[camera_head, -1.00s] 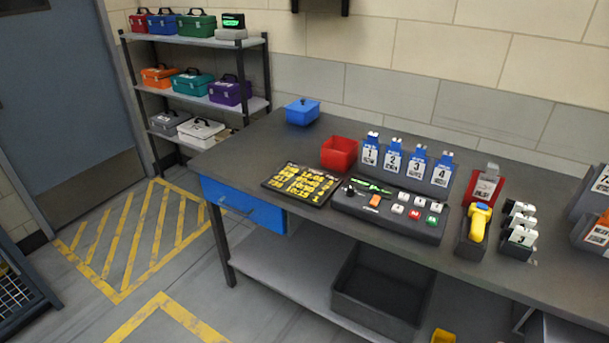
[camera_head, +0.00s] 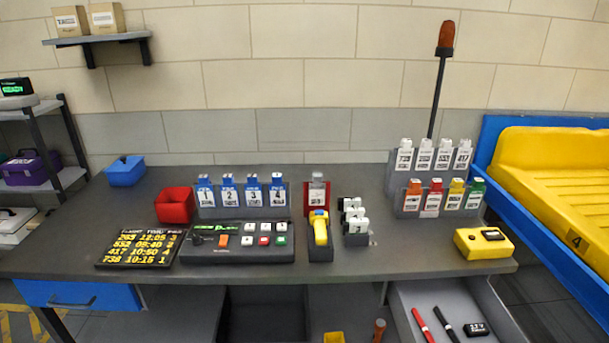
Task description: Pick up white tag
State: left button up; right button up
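Several white tags (camera_head: 424,154) stand upright in the upper row of a grey two-tier rack at the back right of the bench. Each has a printed label too small to read surely. The lower row of the rack holds tags with orange (camera_head: 413,195), red, yellow and green tops. Smaller white pieces (camera_head: 357,225) with black markings sit in a dark holder near the middle of the bench; I cannot tell if these are tags too. Neither of my grippers is in view.
A yellow scanner (camera_head: 320,229) stands in a holder beside the control panel (camera_head: 215,255). A yellow box (camera_head: 483,243) sits at the bench's right. An open drawer (camera_head: 452,297) juts out below, holding pens. A blue-framed yellow conveyor (camera_head: 560,180) is at right.

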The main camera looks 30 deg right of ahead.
aim_at(444, 155)
jog(key=z, duration=1.8)
